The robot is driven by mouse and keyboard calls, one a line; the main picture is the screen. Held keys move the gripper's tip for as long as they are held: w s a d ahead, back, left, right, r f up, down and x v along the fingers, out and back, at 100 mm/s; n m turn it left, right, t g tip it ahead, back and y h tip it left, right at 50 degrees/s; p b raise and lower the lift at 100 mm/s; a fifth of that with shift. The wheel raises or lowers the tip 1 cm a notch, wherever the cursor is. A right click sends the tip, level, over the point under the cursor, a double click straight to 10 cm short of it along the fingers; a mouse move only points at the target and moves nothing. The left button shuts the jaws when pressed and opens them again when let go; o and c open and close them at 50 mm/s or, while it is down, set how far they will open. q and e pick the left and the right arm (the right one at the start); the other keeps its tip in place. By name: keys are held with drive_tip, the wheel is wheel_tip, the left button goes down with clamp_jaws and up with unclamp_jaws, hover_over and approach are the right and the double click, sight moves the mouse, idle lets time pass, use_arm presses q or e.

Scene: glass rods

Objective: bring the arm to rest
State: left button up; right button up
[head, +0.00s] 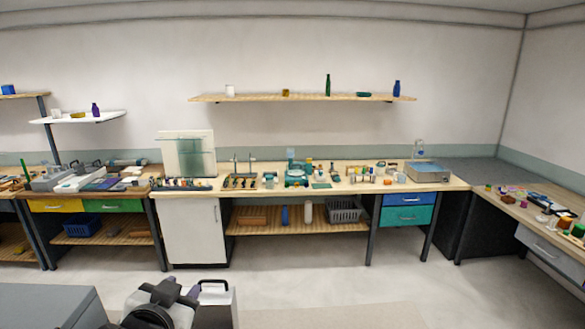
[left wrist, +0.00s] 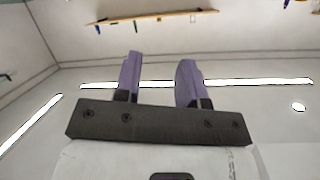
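My left gripper (head: 178,291) shows at the bottom of the head view, pointing up, well in front of the benches and away from everything on them. In the left wrist view its two purple fingers (left wrist: 158,85) stand apart with nothing between them, so it is open and empty. My right gripper is not in view.
A long wooden bench (head: 340,184) with small lab items stands across the room. A grey side bench (head: 545,243) is at the right, and a wall shelf (head: 300,98) hangs above. Open floor (head: 330,282) lies before the benches.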

use_arm(q)
drive_tip(key=s+a+f+g+p, duration=0.1)
drive_tip(key=s+f+g+p, duration=0.2)
drive_tip(key=s+f, duration=1.2)
drive_tip(key=s+a+f+n+g+p, duration=0.1)
drive_tip(key=s+f+g+p, duration=0.3)
drive_tip(key=s+f, duration=1.2)
drive_tip(key=shift+s+n+g, duration=0.3)
drive_tip(key=shift+s+g, duration=1.6)
drive_tip(key=shift+s, duration=0.25)
drive_tip(key=shift+a, duration=0.1)
